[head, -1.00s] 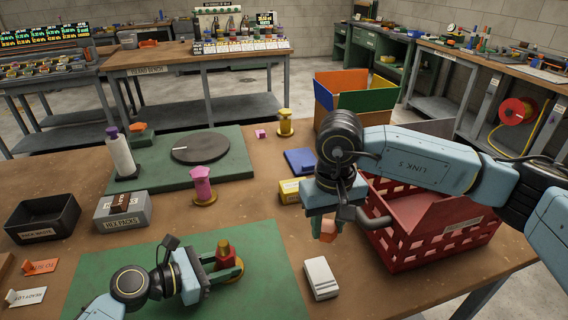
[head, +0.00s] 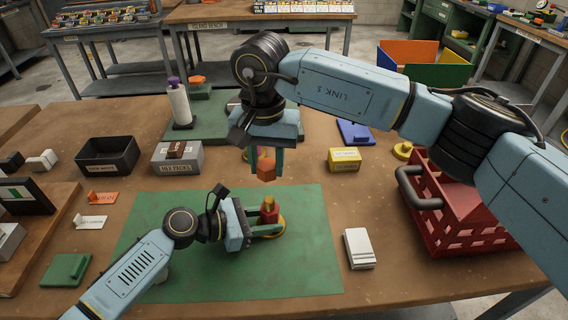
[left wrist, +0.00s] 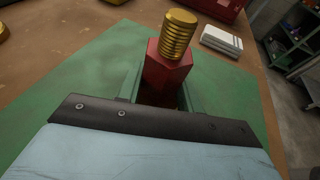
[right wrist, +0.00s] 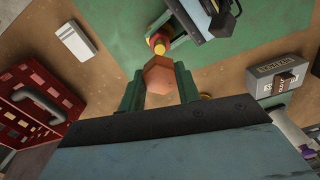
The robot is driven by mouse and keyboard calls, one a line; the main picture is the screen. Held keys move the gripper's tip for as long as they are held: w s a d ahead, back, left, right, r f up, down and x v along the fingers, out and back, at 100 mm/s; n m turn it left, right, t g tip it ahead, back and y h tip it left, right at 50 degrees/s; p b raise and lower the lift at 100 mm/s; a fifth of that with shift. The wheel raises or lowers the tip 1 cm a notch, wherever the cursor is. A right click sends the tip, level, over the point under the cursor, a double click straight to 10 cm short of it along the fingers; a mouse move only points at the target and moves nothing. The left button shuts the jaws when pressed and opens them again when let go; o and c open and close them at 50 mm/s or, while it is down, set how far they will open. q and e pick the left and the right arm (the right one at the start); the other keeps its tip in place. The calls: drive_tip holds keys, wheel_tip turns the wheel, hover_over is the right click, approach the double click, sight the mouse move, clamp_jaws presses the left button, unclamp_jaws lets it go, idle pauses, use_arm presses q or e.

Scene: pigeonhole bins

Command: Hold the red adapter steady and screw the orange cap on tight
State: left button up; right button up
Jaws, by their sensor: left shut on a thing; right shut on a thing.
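The red adapter (head: 268,213) stands upright on a yellow base on the green mat (head: 312,265). Its gold threaded top (left wrist: 178,36) is bare in the left wrist view. My left gripper (head: 264,230) is shut around the adapter's red body (left wrist: 166,72). The orange cap (head: 266,169) is held in the air by my right gripper (head: 265,160), above and a little behind the adapter, apart from it. In the right wrist view the cap (right wrist: 158,76) sits between the fingers, with the adapter's gold top (right wrist: 159,48) beyond it.
A red crate (head: 465,215) is at the right. A white box (head: 359,248) lies by the mat's right edge. A yellow box (head: 344,159), a grey bin (head: 178,158) and a black tray (head: 107,155) stand behind. The mat's right part is clear.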

idle(0.3)
hover_over(269, 199)
drive_tip(key=shift+f, duration=2.8)
drive_tip(key=shift+f, duration=1.9)
drive_tip(key=m, duration=1.7)
drive_tip(key=shift+m, duration=0.3)
drive_tip(key=m, duration=0.5)
drive_tip(key=o, duration=1.2)
drive_tip(key=shift+c, duration=0.2)
